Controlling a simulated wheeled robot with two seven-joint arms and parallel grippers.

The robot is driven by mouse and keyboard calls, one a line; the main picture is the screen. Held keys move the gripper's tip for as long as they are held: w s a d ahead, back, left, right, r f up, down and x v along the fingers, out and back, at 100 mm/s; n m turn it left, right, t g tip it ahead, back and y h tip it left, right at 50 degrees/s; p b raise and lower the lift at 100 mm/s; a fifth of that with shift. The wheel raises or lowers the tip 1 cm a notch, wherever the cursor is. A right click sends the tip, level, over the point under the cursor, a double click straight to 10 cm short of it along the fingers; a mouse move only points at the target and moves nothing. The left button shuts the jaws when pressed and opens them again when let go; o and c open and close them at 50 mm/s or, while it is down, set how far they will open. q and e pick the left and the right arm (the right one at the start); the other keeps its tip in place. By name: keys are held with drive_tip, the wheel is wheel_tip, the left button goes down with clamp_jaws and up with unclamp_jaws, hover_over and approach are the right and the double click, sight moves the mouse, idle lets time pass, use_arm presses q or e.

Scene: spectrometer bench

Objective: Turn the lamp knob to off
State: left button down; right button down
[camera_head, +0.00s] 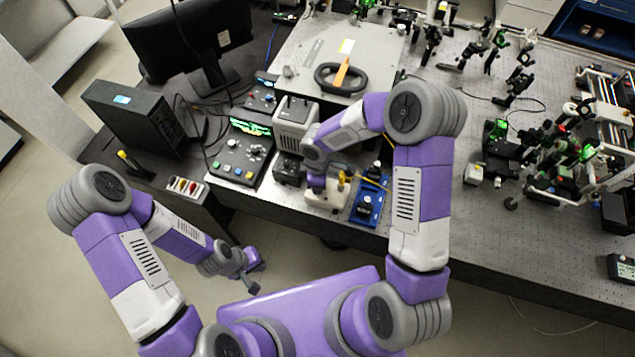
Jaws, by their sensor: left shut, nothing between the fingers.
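My left gripper (251,274) hangs over the floor in front of the bench's front edge, shut and empty, apart from the equipment. My right arm reaches over the bench, and its gripper (317,187) points down beside a small white block (326,198); its fingertips are too hidden to tell open from shut. A grey vented box (296,122), perhaps the lamp housing, stands behind and left of that gripper. A control box (240,155) with a green display, knobs and coloured buttons sits to its left. I cannot tell which knob is the lamp knob or how it is set.
A blue mount (368,203) stands right of my right gripper. A large grey case (340,55) with a black handle lies behind. A black computer box (140,115) and monitor (190,38) stand at left.

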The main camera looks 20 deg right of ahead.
idle(0.4)
drive_tip(key=c, duration=1)
unclamp_jaws()
wheel_tip(320, 180, up, 8)
drive_tip(key=shift+f, duration=0.15)
